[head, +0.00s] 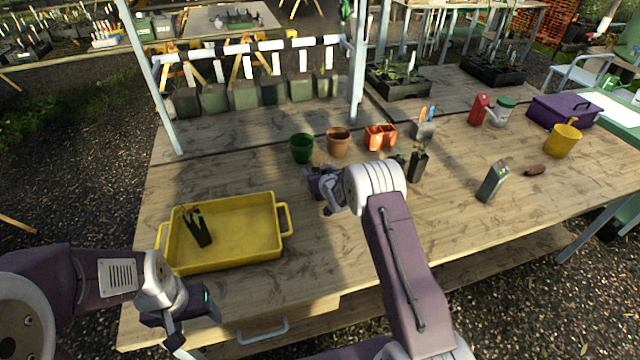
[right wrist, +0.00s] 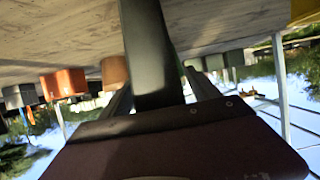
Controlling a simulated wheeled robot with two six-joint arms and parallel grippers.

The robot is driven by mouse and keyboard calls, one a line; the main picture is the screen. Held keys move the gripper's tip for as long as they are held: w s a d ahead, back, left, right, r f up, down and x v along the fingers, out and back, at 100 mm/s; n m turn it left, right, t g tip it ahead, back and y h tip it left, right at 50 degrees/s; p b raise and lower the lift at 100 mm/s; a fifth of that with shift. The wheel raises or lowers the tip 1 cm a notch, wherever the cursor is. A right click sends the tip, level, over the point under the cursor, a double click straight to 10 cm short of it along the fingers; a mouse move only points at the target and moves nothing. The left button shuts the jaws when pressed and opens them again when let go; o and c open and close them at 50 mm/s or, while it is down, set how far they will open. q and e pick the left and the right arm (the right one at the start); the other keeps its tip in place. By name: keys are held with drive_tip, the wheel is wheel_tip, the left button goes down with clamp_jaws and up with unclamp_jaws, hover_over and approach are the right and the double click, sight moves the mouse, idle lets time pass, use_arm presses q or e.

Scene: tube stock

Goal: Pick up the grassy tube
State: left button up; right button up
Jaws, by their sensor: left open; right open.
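A dark tube with a leafy plant (head: 198,230) leans in the yellow tray (head: 222,268). Another dark tube with a plant (head: 418,166) stands on the bench right of my right wrist. I cannot tell which is grassier. My right gripper (head: 322,188) is open above the bench, between the tray and the pots, pointing left. In the right wrist view a dark, smooth, long shape (right wrist: 150,50) runs between the fingers; I cannot tell if it is a tube, and no foliage shows on it. My left gripper (head: 182,335) is open at the bench's front left edge, in front of the tray.
A green pot (head: 302,148), a terracotta pot (head: 338,142) and orange pots (head: 380,137) stand behind my right gripper. A grey handheld device (head: 493,181), a yellow can (head: 562,141) and a purple box (head: 563,111) are at right. The bench's front middle is bare.

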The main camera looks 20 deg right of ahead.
drive_tip(key=shift+a+r, duration=0.1)
drive_tip(key=shift+r, duration=0.05)
clamp_jaws()
drive_tip(key=s+d+r, duration=0.6)
drive_tip(key=s+r, duration=0.4)
drive_tip(key=r, duration=0.1)
drive_tip(key=shift+d+b, duration=0.2)
drive_tip(key=shift+b, duration=0.15)
